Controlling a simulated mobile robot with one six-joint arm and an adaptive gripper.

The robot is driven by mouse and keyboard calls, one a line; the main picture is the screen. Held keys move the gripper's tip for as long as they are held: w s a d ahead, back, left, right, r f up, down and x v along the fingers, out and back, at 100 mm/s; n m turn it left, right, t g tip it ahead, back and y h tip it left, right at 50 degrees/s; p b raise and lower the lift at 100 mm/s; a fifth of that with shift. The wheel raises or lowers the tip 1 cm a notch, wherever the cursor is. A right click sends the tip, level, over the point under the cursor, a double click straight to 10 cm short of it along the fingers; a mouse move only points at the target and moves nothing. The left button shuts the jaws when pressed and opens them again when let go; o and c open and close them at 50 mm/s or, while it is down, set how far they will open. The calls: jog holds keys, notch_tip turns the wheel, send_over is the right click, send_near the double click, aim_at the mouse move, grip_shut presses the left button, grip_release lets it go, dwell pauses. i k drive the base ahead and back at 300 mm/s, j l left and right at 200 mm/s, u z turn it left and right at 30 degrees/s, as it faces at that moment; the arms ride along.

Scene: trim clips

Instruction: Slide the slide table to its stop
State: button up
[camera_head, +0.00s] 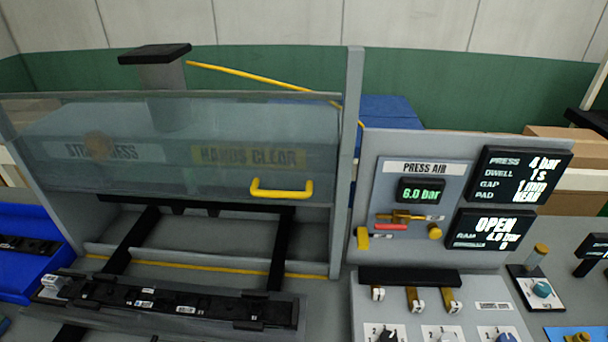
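The slide table (296,298) is at the lower left, at the front end of two dark rails (281,240) that run back into the press. A long black trim part (120,292) with small white labels lies on it. The table stands in front of the press opening, forward of the yellow line (200,265). Its front edge is partly cut off by the picture's bottom. A clear guard (150,180) with a yellow handle (282,190) is raised above the opening. My gripper is not in view.
The panel (425,168) right of the press reads "PRESS AIR" 6.0 bar. A dark display (490,235) reads "OPEN". A control box (440,310) with knobs stands below. A blue bin (22,265) with black parts sits at the left. The rails' middle stretch looks clear.

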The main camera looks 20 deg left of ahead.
aim_at(89, 314)
jog(key=u, duration=2.4)
